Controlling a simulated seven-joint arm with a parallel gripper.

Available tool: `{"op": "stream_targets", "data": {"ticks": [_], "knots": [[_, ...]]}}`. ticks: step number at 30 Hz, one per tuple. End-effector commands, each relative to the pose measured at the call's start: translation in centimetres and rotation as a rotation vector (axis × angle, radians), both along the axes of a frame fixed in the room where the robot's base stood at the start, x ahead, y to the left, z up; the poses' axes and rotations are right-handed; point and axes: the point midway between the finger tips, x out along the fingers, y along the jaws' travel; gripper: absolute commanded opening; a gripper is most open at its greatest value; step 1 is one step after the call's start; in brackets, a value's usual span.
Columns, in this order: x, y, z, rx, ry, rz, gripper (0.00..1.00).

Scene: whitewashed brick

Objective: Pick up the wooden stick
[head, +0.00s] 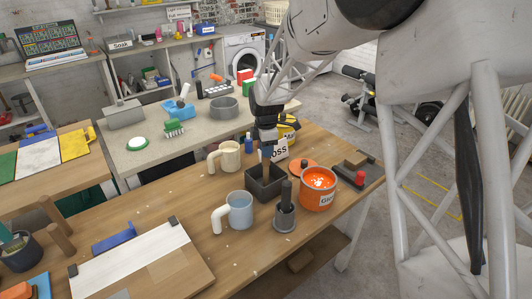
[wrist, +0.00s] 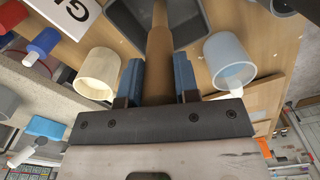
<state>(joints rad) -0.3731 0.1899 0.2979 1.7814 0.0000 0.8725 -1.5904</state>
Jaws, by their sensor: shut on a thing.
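The wooden stick (wrist: 158,55) is a brown, round rod in the wrist view, running from between my fingers toward the dark grey square container. My gripper (wrist: 158,82) has its two blue fingers closed on either side of the stick. In the head view, my gripper (head: 267,142) points down above the container (head: 264,190). The stick (head: 267,168) shows below the fingers and reaches down into the container's opening. I cannot tell whether its lower end touches the bottom. The stick's upper part is hidden by my gripper.
A cream mug (head: 224,157) and a pale blue mug (head: 238,211) stand left of the container. A grey pot with a dark handle (head: 285,217) and an orange paint can (head: 318,190) stand close in front and to the right. A white board (head: 130,262) lies at front left.

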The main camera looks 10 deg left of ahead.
Motion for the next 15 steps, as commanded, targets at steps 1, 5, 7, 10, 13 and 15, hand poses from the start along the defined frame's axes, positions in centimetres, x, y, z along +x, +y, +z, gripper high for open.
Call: {"op": "stream_targets", "data": {"ticks": [1,5,7,10,13,15], "knots": [[0.0,0.0,0.6,0.001,-0.002,0.000,0.05],[0.0,0.0,2.5,0.002,-0.004,0.000,0.05],[0.0,0.0,3.6,0.001,-0.003,0.000,0.05],[0.0,0.0,5.0,0.001,-0.003,0.000,0.05],[0.0,0.0,6.4,0.001,-0.002,0.000,0.05],[0.0,0.0,7.2,0.001,-0.002,0.000,0.05]]}}
